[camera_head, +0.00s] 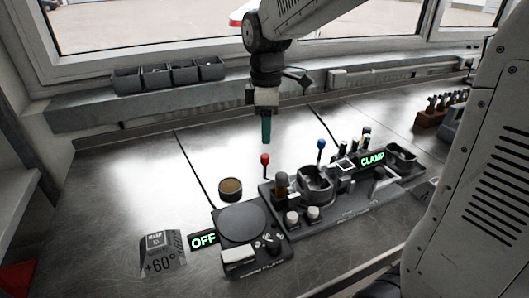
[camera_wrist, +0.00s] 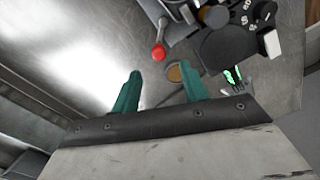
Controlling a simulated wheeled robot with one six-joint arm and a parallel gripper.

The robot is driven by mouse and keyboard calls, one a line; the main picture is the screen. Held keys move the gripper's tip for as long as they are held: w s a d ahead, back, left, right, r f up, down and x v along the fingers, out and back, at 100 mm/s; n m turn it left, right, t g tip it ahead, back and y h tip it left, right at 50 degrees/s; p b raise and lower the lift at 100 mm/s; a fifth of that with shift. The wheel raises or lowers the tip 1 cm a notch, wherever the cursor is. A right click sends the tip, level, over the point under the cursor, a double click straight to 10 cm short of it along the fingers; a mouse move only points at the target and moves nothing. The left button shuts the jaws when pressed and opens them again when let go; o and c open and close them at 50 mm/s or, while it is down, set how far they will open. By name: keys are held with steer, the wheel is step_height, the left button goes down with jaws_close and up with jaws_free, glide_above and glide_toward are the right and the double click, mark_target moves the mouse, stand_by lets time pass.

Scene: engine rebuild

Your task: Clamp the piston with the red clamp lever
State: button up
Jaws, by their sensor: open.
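The red clamp lever (camera_head: 265,159) stands upright at the back left of the dark clamp fixture (camera_head: 350,207). Its red ball also shows in the wrist view (camera_wrist: 158,52), beyond my gripper's fingertips. My gripper (camera_head: 266,138) hangs above the bench, just above and behind the red ball, with a gap between them. In the wrist view its two green fingers (camera_wrist: 163,80) are apart with nothing between them. A round pot (camera_head: 315,180) sits in the fixture; I cannot tell whether the piston is in it. The fixture display reads CLAMP (camera_head: 372,159).
A blue-knobbed lever (camera_head: 321,145) stands right of the red one. A hot plate (camera_head: 243,222) with an OFF display (camera_head: 203,240) is at the front, near a round tan-topped tin (camera_head: 230,188). Grey bins (camera_head: 170,75) line the sill. The bench's back left is clear.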

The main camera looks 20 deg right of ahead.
mark_target(265, 155)
steer(key=shift+w+f, duration=0.25)
steer(key=shift+f, duration=0.05)
step_height(265, 155, down, 7)
steer(key=shift+f, duration=0.2)
jaws_close()
